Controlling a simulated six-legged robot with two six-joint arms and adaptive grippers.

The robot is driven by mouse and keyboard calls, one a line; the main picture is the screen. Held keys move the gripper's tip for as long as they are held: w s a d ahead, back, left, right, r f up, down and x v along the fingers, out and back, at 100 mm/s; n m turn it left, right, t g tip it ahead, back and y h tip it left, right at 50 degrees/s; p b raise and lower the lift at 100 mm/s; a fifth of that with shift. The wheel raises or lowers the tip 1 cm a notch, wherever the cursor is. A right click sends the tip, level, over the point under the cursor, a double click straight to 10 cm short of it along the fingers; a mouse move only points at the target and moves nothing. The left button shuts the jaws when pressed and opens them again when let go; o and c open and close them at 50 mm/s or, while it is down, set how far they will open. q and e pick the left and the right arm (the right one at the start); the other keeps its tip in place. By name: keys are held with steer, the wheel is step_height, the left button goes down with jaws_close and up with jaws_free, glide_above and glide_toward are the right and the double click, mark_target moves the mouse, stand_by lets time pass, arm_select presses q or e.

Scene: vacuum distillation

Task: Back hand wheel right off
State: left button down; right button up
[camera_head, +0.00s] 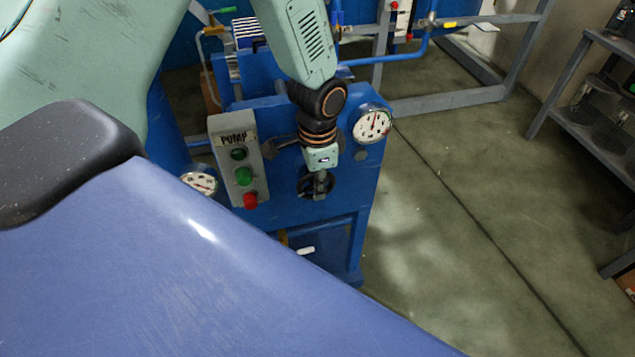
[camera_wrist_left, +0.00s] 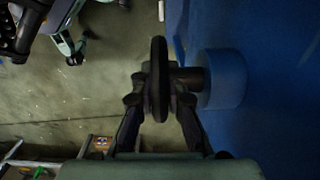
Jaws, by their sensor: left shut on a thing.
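The black hand wheel (camera_wrist_left: 158,80) shows edge-on in the left wrist view, on a short dark stem that comes out of a round blue boss (camera_wrist_left: 222,78) on the blue panel. My left gripper (camera_wrist_left: 158,105) has one finger on each side of the wheel's rim and is shut on it. In the head view my left gripper (camera_head: 319,186) is at the front of the blue pump panel (camera_head: 349,181), and the dark hand wheel (camera_head: 305,187) is partly hidden behind it. My right gripper is in neither view.
A grey pump box (camera_head: 222,135) with green and red buttons is left of the gripper. A pressure gauge (camera_head: 371,124) sits at the panel's upper right, another gauge (camera_head: 199,183) at lower left. Grey shelving (camera_head: 588,112) stands at the right. The floor between is clear.

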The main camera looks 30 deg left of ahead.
arm_select(q)
steer(key=shift+s+r+t+h+p, duration=0.15)
steer(key=shift+t+h+p, duration=0.35)
steer(key=shift+p, duration=0.4)
steer(key=shift+t+h+p, duration=0.4)
steer(key=shift+t+p, duration=0.2)
steer(key=c, duration=1.4)
jaws_free()
steer(key=shift+o, duration=0.2)
